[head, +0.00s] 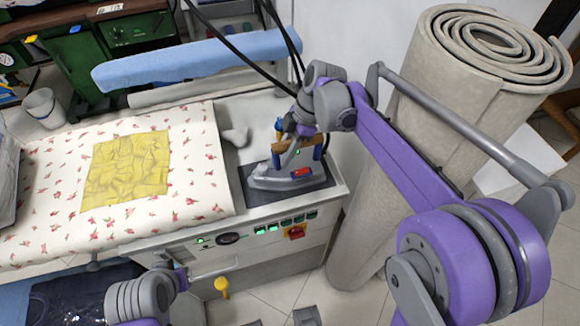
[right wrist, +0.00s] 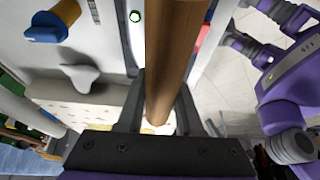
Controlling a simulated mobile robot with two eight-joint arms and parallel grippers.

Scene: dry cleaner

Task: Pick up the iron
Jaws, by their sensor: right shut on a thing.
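The iron (head: 272,182) has a grey body, a red part and a brown wooden handle. It sits over a dark rest pad (head: 320,186) at the right end of the ironing table. I cannot tell whether its sole touches the pad. My right gripper (head: 296,138) reaches down from above and is shut on the handle. In the right wrist view the brown handle (right wrist: 172,65) runs between the two dark fingers of the gripper (right wrist: 160,110). Part of my left arm shows at the lower left of the head view; its fingers are not seen.
A floral-covered ironing table (head: 55,190) holds a yellow cloth (head: 128,168). A blue padded board (head: 190,62) lies behind. Black hoses (head: 228,45) hang near the iron. A large rolled carpet (head: 425,110) stands close on the right. Control buttons (head: 285,223) line the table front.

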